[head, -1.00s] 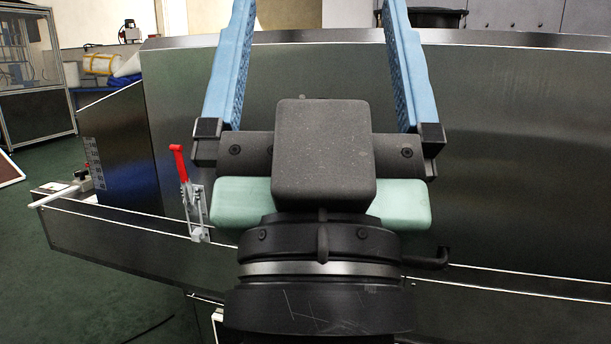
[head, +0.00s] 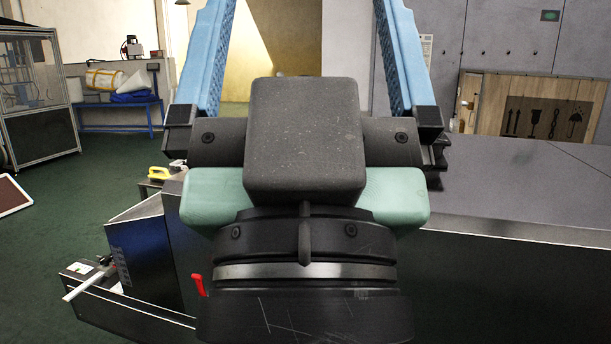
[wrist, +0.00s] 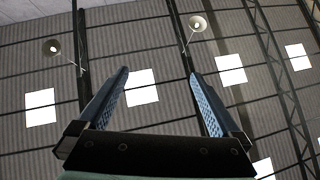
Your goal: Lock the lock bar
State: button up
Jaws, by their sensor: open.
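My gripper (head: 305,12) fills the middle of the head view, its two blue fingers wide apart with nothing between them. In the wrist view my gripper (wrist: 158,74) points up at the ceiling. The red handle (head: 198,285) of a toggle clamp shows at the lower left of my wrist in the head view; the rest of the clamp is hidden. A white rod (head: 90,282) sticks out at the far left end of the dark metal machine. I cannot tell which of these is the lock bar.
The machine's flat grey top (head: 530,190) lies to the right, beyond my gripper. A yellow handle (head: 159,173) stands at its left end. Behind are a blue bench (head: 125,108), a glass-sided cabinet (head: 45,100) and a wooden crate (head: 540,110). Green floor is open at left.

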notch_tip(320, 180, up, 10)
jog(key=p, duration=0.7)
jog(key=shift+p, duration=0.4)
